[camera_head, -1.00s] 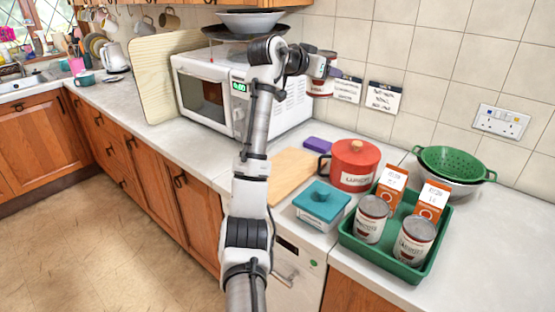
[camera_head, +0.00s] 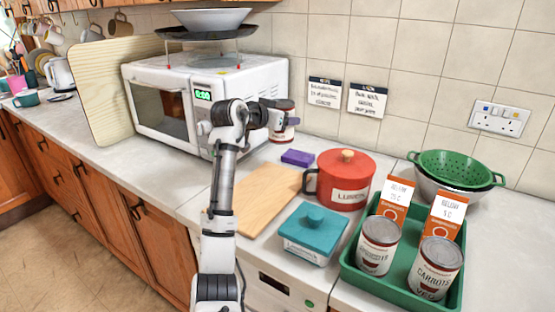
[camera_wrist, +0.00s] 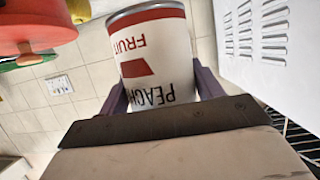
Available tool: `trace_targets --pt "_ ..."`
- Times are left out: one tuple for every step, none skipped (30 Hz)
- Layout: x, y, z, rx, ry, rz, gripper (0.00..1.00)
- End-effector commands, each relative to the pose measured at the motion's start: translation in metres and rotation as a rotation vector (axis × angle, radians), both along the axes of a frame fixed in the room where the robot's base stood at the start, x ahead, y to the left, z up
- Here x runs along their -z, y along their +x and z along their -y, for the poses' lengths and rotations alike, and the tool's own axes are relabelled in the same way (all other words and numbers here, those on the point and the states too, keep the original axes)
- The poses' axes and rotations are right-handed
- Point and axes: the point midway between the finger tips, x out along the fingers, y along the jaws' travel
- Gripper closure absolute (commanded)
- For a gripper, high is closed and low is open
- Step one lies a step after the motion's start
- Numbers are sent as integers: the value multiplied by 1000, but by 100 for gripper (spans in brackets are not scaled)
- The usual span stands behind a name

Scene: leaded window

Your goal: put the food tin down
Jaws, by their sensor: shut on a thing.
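The food tin (camera_head: 281,133) is white and red. In the wrist view the tin (camera_wrist: 153,60) shows upside-down lettering reading "PEACH" and "FRUIT". My gripper (camera_head: 284,122) is shut on it, with one dark purple finger on each side of the tin in the wrist view (camera_wrist: 163,92). In the head view the tin is just right of the microwave, behind the purple block; I cannot tell whether its base touches the worktop. My wrist hides part of the tin.
The white microwave (camera_head: 262,85) stands left. A purple block (camera_head: 297,158), wooden board (camera_head: 262,197), red pot (camera_head: 345,178) and teal box (camera_head: 313,232) stand in front. A green tray (camera_head: 402,277) holds tins and cartons. A colander (camera_head: 456,168) stands at right.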

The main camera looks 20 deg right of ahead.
Motion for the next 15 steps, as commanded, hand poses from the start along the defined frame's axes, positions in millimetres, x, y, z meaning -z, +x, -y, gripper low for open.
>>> trace_targets --pt "12 0 -1 -1 -2 -2 72" --pt "20 0 -1 -1 -1 -2 72" --pt "30 0 0 0 0 -2 72" --pt "37 -1 0 0 -2 -3 72" --pt "44 0 0 0 -2 -3 72" --pt "53 0 0 0 -1 -2 72" --pt "58 0 0 0 -1 0 72" --pt "63 -1 0 -1 -3 0 72" --pt "69 -1 0 0 -2 0 72" --pt "73 0 0 0 -2 1 72" --pt "76 0 0 0 -1 2 72" --pt "79 0 0 -1 -2 3 72" --pt "81 0 0 -1 -2 3 72" --pt "82 0 0 -1 -2 3 72" --pt "84 0 0 -1 -2 3 72"
